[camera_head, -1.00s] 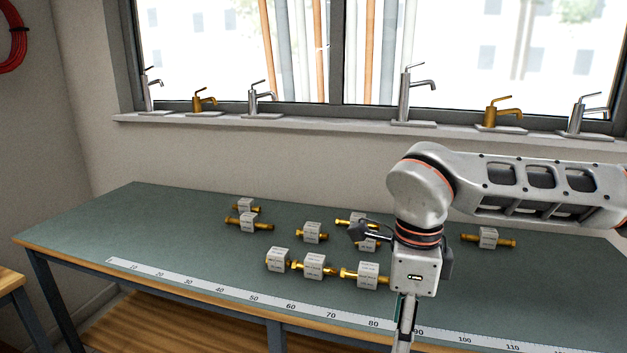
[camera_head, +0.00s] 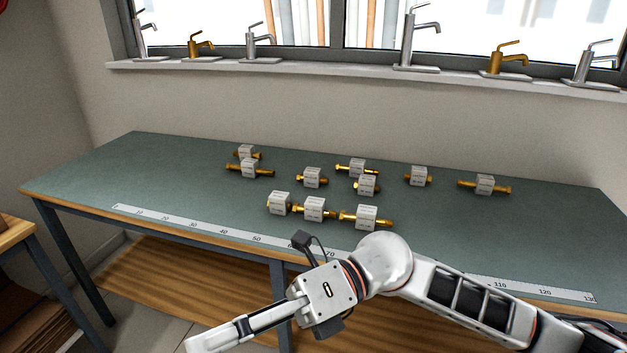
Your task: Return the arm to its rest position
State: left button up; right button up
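My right arm comes in from the lower right, in front of the workbench. Its gripper (camera_head: 240,333) hangs low near the bottom edge, pointing down and to the left, off the bench's front edge and apart from the fittings. I see it from its back and side, so whether its fingers are open or shut does not show. No held thing is visible in it. My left gripper is not in view.
The green workbench (camera_head: 170,165) bears several brass fittings with grey label blocks, including one at the right (camera_head: 485,185) and one in front (camera_head: 366,217). A measuring strip (camera_head: 200,226) runs along its front edge. Taps stand on the windowsill (camera_head: 330,65). A wooden shelf (camera_head: 180,282) lies below.

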jog(key=w+d+r+m+t+y, duration=0.25)
jog(key=w+m+t+y, duration=0.6)
jog(key=m, duration=0.45)
jog(key=w+d+f+m+t+h, duration=0.9)
jog(key=f+m+t, duration=0.3)
jog(key=m+t, duration=0.5)
jog(key=s+d+f+m+g+h, duration=0.15)
jog(key=d+f+m+h, duration=0.35)
jog(key=f, duration=0.5)
jog(key=s+d+f+m+g+h, duration=0.1)
jog(key=s+d+f+m+h, duration=0.3)
jog(key=d+f, duration=0.45)
jog(key=s+d+f+m+g+h, duration=0.1)
jog(key=s+d+f+m+g, duration=0.1)
jog(key=s+f, duration=0.3)
jog(key=s+d+f+m+g+h, duration=0.2)
jog(key=s+d+f, duration=0.2)
jog(key=f, duration=0.6)
jog(key=shift+s+d+m, duration=0.35)
jog(key=shift+s+m, duration=0.05)
jog(key=shift+s, duration=0.45)
